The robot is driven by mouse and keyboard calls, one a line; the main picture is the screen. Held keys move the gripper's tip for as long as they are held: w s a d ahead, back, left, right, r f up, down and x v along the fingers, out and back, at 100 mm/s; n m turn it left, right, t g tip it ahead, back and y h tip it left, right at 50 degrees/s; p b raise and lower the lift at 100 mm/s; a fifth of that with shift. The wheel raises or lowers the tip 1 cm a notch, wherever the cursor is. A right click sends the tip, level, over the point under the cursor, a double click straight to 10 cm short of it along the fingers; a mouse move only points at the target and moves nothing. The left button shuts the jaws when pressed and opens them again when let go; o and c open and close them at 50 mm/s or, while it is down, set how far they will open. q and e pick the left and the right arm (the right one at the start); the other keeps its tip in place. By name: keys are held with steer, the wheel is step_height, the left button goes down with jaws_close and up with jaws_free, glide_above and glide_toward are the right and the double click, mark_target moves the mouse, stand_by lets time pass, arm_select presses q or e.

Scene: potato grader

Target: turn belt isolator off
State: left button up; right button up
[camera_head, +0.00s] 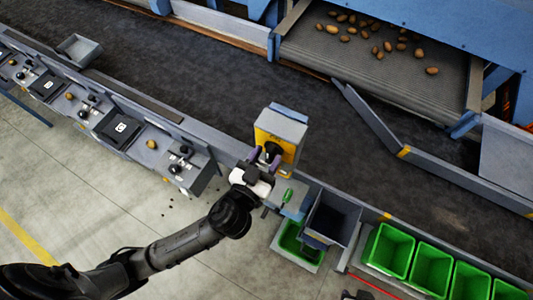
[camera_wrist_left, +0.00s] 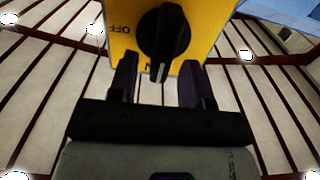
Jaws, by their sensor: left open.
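The belt isolator is a yellow-faced box (camera_head: 280,128) on the near edge of the belt, with a black rotary knob (camera_head: 272,148). In the left wrist view its yellow face (camera_wrist_left: 209,22) fills the top and the black knob (camera_wrist_left: 164,38) points down at a partly hidden mark ending in N. The word OFF shows upside down to the knob's left. My left gripper (camera_head: 264,160) is open in front of the knob. In the wrist view its two dark purple fingers (camera_wrist_left: 158,68) stand on either side of the knob's lower end, with gaps visible. My right gripper is not in view.
Several green crates (camera_head: 388,250) stand at the lower right. Control boxes (camera_head: 120,127) line the belt's left edge. Potatoes (camera_head: 378,40) lie on the far conveyor.

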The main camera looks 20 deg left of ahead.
arm_select(q)
steer(key=shift+w, duration=0.15)
steer(key=shift+c, duration=0.3)
jaws_close()
